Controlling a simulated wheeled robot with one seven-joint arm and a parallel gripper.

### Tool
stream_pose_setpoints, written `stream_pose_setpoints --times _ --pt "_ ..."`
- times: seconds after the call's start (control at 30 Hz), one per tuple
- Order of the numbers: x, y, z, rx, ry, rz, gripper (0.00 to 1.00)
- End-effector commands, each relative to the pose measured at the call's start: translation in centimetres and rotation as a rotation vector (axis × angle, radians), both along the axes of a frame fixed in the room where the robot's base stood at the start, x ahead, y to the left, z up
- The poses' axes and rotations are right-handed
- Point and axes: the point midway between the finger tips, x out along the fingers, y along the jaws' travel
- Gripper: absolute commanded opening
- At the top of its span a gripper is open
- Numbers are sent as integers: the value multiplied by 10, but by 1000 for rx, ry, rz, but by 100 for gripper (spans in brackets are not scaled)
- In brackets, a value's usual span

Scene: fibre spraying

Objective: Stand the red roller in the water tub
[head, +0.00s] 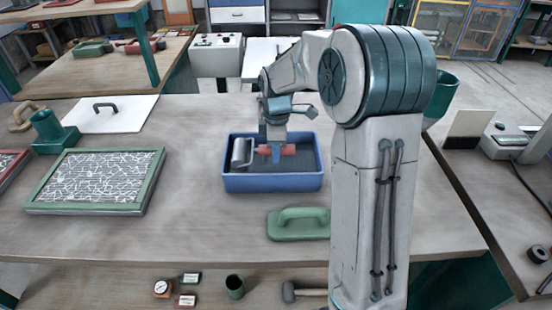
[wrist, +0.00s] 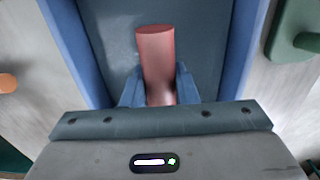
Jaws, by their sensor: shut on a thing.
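The red roller has a red handle (head: 290,150) and a pale grey roller head (head: 239,152) on a wire frame. It is within the outline of the blue water tub (head: 272,183), head at the left, handle lying level towards the right. My gripper (head: 276,153) points down and is shut on the handle. In the wrist view the red handle (wrist: 156,55) sticks out past my gripper's fingers (wrist: 160,88), with the tub wall (wrist: 238,60) beside it. The roller head is hidden there. I cannot tell whether the roller touches the tub floor.
A green float (head: 300,222) lies just in front of the tub. A green-framed screen with white fibres (head: 98,180) lies to the left. A white board with a black handle (head: 110,114) and a green stand (head: 52,130) are behind it. The table between screen and tub is clear.

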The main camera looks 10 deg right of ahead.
Motion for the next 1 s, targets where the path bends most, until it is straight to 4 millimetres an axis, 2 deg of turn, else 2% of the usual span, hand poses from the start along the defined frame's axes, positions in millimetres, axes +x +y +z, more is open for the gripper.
stream_pose_setpoints --times 0.1,0.23,0.67,0.7,0.73,0.77,1.0 --pt "-1 0 -19 0 4 0 0" --pt "-1 0 -34 0 4 1 0" --pt "-1 0 -41 0 1 1 0" --pt "-1 0 -40 0 1 1 38" --pt "-1 0 -40 0 1 1 46" --pt "-1 0 -40 0 1 0 48" --pt "-1 -1 -40 0 2 0 48"
